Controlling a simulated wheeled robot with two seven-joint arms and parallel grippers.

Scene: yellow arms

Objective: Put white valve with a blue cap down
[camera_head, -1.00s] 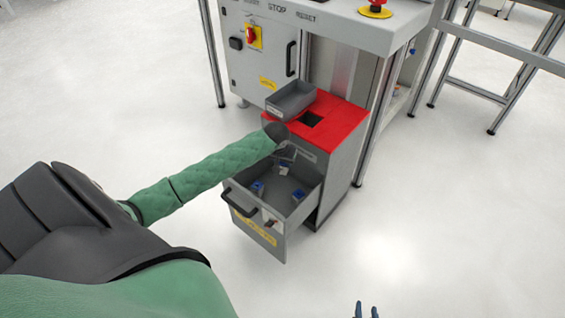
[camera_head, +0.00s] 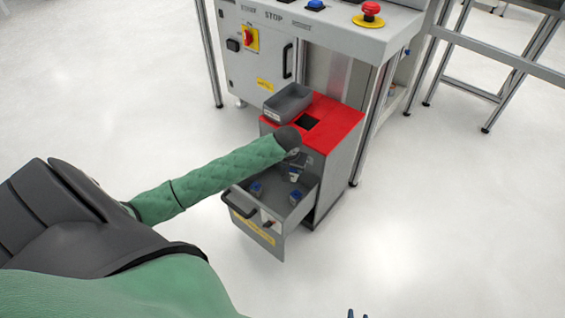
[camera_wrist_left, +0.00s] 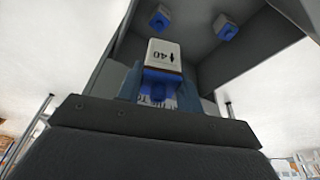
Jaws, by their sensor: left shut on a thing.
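My left gripper (camera_head: 297,160) is shut on a white valve with a blue cap (camera_wrist_left: 165,56). It holds the valve over the back part of the open grey drawer (camera_head: 274,236), and the valve also shows small in the head view (camera_head: 294,175). In the left wrist view the valve's white face bears the mark "40", with the blue part nearer my gripper. I cannot tell whether the valve touches the drawer floor.
Two similar valves lie in the drawer, one at left (camera_head: 256,188) and one at right (camera_head: 294,197). A grey bin (camera_head: 288,103) stands on the red cabinet top (camera_head: 335,125) above. A machine (camera_head: 262,60) stands behind. Drawer floor shows between the valves.

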